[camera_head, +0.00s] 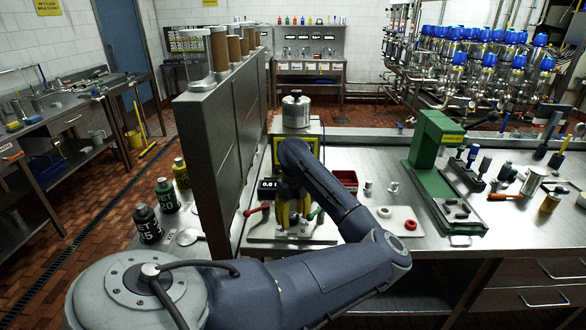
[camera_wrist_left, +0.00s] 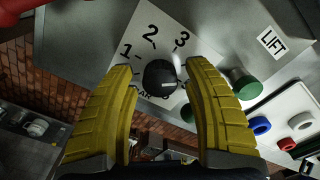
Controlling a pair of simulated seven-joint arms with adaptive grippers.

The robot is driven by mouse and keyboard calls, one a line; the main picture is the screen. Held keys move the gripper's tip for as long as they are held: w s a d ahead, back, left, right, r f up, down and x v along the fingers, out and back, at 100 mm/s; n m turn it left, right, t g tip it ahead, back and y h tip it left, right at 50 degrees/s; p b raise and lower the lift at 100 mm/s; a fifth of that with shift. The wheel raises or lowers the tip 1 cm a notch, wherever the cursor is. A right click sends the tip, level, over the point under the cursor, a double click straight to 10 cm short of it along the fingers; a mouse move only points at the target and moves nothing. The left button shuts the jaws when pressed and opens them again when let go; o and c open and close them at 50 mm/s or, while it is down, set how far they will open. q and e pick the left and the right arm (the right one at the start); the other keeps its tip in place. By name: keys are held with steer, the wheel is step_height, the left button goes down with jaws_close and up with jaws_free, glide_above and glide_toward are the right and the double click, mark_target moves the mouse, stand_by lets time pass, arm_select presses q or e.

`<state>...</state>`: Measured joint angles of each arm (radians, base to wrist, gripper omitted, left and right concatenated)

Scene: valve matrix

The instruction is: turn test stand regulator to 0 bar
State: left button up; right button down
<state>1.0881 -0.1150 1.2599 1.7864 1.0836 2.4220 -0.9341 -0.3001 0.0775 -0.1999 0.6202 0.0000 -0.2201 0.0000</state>
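The test stand (camera_head: 262,237) stands on the steel bench, with a small black display (camera_head: 268,184) whose digits look like 0.0, though they are tiny. My left gripper (camera_head: 292,215) points down at the stand and hides the regulator in the head view. In the left wrist view, the black regulator knob (camera_wrist_left: 160,77) sits on a white dial plate (camera_wrist_left: 151,40) marked 1, 2 and 3; its white pointer line is toward the right-hand side. My open left gripper (camera_wrist_left: 161,72) has its yellow fingers on either side of the knob, with gaps visible. My right gripper is not in view.
A red-handled lever (camera_head: 256,209) and a green handle (camera_head: 314,214) flank the gripper. A tall grey panel (camera_head: 215,165) stands close on the left. A white tray with red and blue rings (camera_head: 410,225) and a green press (camera_head: 428,145) are on the right.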

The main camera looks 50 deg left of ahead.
arm_select(q)
jaws_close()
steer(key=shift+n, duration=0.3)
steer(key=n, duration=0.3)
steer(key=shift+n, duration=0.4)
steer(key=n, duration=0.3)
steer(key=shift+n, duration=0.3)
steer(key=n, duration=0.3)
steer(key=shift+n, duration=2.1)
